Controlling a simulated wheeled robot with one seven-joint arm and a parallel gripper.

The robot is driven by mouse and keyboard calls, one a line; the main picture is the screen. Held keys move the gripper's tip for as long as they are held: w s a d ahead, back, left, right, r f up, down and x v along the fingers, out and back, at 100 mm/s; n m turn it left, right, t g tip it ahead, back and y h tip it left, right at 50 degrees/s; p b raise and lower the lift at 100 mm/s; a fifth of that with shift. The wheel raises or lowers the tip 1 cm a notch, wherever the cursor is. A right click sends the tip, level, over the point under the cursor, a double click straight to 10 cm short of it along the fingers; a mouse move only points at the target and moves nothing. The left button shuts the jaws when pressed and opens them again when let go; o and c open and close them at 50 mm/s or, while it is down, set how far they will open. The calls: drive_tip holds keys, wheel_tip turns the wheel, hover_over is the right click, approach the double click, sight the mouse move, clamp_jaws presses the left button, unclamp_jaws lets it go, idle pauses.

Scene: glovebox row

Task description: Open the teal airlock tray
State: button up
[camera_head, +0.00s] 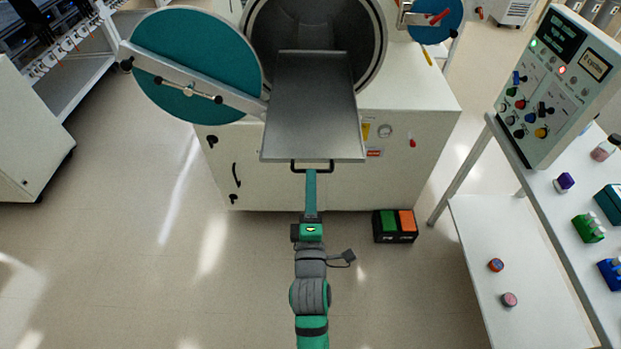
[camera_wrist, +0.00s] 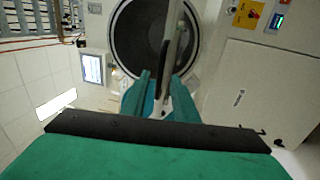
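The airlock tray (camera_head: 314,105) is a flat grey metal plate. It sticks out towards me from the round dark chamber opening (camera_head: 315,30), its rear end still inside the rim. Its dark bar handle (camera_head: 296,165) is at the front edge. My gripper (camera_head: 311,174) is at the middle of this handle, with its fingers one above the other. In the wrist view my teal fingers (camera_wrist: 160,88) are close together around the handle, which is mostly hidden; the tray (camera_wrist: 173,45) shows edge-on beyond them. The round teal door (camera_head: 185,50) stands swung open to the left.
A second, smaller teal door (camera_head: 436,18) is at the upper right. A black box with green and orange pads (camera_head: 395,225) lies on the floor. A control panel (camera_head: 555,85) and a white table with bottles (camera_head: 560,210) stand at the right. Floor on the left is clear.

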drive_tip(key=s+f, duration=0.1)
drive_tip(key=s, duration=0.7)
drive_tip(key=shift+s+f, duration=0.3)
drive_tip(key=shift+s, duration=0.1)
drive_tip(key=s+f+m+g, duration=0.1)
drive_tip(key=s+f+m, duration=0.2)
drive_tip(key=s+m, duration=0.3)
drive_tip(key=s+f+m+g, duration=0.2)
drive_tip(key=s+f+m, duration=0.2)
drive_tip(key=s, duration=0.8)
drive_tip(key=s+f+m+g, duration=0.1)
drive_tip(key=s+f+m, duration=0.3)
drive_tip(key=s+m, duration=0.4)
drive_tip(key=shift+s+f+g, duration=0.15)
drive_tip(key=shift+s+g, duration=0.15)
drive_tip(key=shift+s, duration=0.55)
drive_tip(key=shift+d, duration=0.1)
